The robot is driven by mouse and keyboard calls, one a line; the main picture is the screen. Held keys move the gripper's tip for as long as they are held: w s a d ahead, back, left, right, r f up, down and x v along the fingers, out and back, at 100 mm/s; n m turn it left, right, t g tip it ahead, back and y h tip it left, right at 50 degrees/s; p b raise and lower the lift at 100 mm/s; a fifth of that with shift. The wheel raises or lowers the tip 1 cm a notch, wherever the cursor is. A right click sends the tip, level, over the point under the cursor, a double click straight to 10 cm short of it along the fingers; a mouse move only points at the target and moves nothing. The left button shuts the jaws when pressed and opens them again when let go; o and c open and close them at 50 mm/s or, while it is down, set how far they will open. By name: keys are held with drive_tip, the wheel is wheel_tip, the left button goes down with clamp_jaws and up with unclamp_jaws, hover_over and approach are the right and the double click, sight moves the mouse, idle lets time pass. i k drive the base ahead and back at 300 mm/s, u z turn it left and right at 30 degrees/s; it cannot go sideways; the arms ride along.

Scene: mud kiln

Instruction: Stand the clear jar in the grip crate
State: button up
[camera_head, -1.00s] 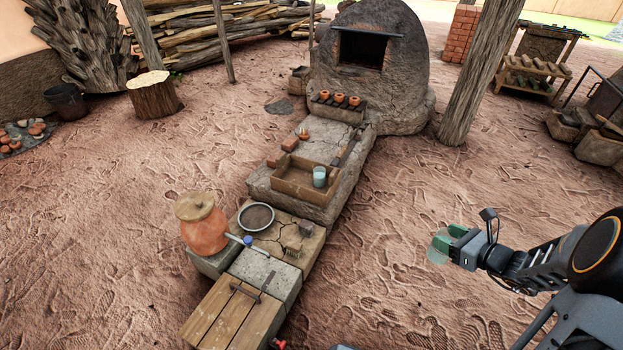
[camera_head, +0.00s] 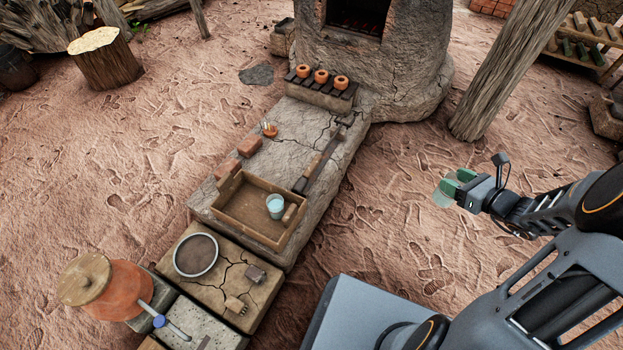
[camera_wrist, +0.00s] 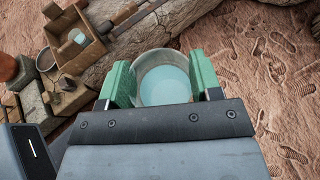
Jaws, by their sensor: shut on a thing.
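My gripper (camera_head: 455,186) has green fingers shut on a clear jar (camera_head: 442,194), held in the air right of the stone bench, over bare ground. In the wrist view the jar (camera_wrist: 163,78) sits between the two fingers (camera_wrist: 163,84), its round mouth facing the camera and a pale blue-green layer inside. A wooden open-top crate (camera_head: 236,208) lies on the near part of the bench, left of my gripper and apart from it. A pale blue glass (camera_head: 275,206) and a small brown block (camera_head: 289,214) are in its right corner. The crate also shows at upper left in the wrist view (camera_wrist: 84,56).
A long-handled tool (camera_head: 318,166) lies along the bench's right edge. Reddish bricks (camera_head: 249,147) lie behind the crate. A round sieve (camera_head: 196,255) and a lidded clay pot (camera_head: 112,290) stand nearer. A wooden post (camera_head: 510,70) rises at right. The ground between bench and gripper is clear.

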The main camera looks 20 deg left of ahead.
sight(244, 213)
drive_tip(key=i, duration=1)
drive_tip(key=u, duration=3.25)
